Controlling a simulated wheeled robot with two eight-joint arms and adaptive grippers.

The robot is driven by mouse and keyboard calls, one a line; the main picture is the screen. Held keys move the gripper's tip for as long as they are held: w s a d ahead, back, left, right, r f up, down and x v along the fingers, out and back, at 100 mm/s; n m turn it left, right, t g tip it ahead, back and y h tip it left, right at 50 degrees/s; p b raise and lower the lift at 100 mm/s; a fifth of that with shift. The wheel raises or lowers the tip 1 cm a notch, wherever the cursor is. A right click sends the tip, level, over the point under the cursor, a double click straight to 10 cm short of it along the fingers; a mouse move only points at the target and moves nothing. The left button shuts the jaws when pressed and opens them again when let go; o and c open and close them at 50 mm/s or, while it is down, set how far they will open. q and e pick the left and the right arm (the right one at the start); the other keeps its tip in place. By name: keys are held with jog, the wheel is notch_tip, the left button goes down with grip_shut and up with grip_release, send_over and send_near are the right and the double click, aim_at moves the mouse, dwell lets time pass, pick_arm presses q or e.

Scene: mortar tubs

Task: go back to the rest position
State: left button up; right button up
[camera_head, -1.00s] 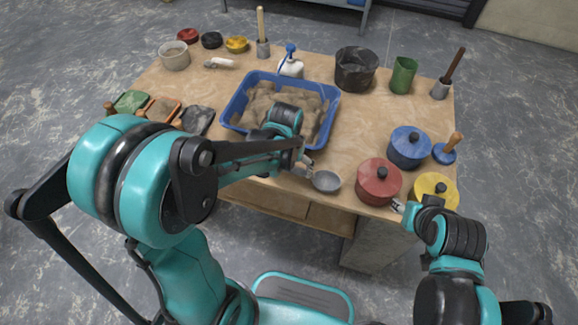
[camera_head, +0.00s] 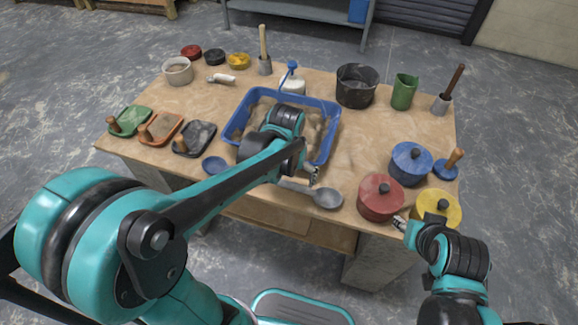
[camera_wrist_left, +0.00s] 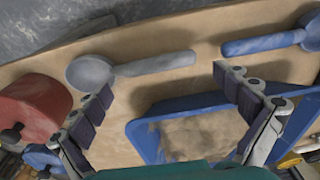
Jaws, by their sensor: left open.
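My left gripper (camera_head: 312,176) hangs over the front edge of the blue tub (camera_head: 333,140), open and empty. My right gripper (camera_head: 400,222) is low at the front right, close to the red pot (camera_head: 380,199) and the yellow pot (camera_head: 437,207). Its fingers are too small to judge.
A blue scoop (camera_head: 213,165) lies at the front edge, partly behind my left arm. A black bucket (camera_head: 356,87) and green jug (camera_head: 403,92) stand behind.

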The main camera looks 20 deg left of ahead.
pick_arm(q)
notch_tip(320, 180, up, 7)
jog(key=s+a+t, duration=0.3)
jog(key=s+t, duration=0.2)
jog(key=s, duration=0.4)
jog(key=shift+s+a+t, duration=0.3)
jog(key=shift+s+a, duration=0.05)
jog(key=shift+a, duration=0.05)
jog(key=shift+r, duration=0.1)
dwell(0.6)
